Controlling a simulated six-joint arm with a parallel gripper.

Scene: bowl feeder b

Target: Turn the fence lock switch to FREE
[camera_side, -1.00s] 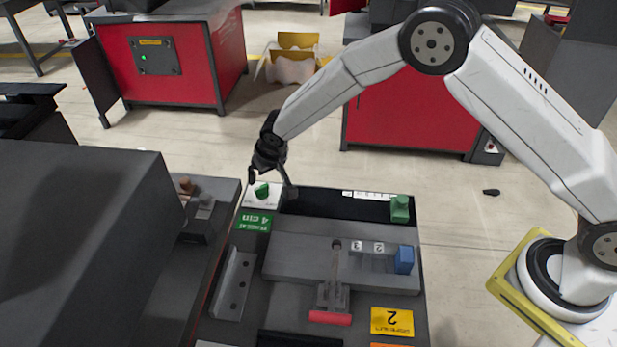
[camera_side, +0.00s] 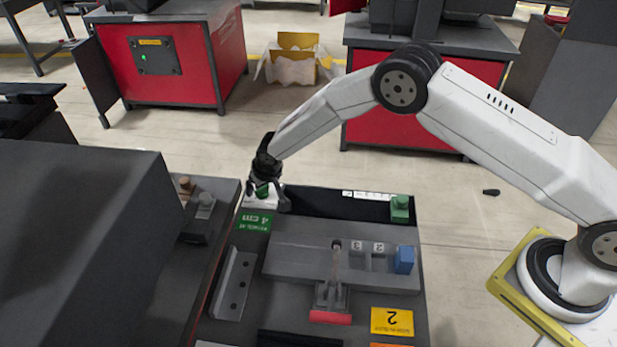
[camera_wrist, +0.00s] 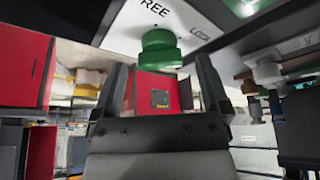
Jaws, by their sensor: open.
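The fence lock switch is a round green knob (camera_side: 262,190) on a white plate (camera_side: 255,203) at the far left corner of the workstation. In the wrist view the knob (camera_wrist: 160,48) hangs from the plate (camera_wrist: 140,22), which reads "REE" on the left and "LOCK" on the right. My gripper (camera_side: 268,200) is at the knob, pointing down. In the wrist view my gripper (camera_wrist: 160,80) is open, with one finger on each side below the knob. I cannot tell whether a finger touches it. Which way the knob points is unclear.
A green block (camera_side: 400,208) and a blue block (camera_side: 404,259) stand to the right. A red-ended clamp (camera_side: 331,303) is nearer. A large dark housing (camera_side: 80,250) fills the left.

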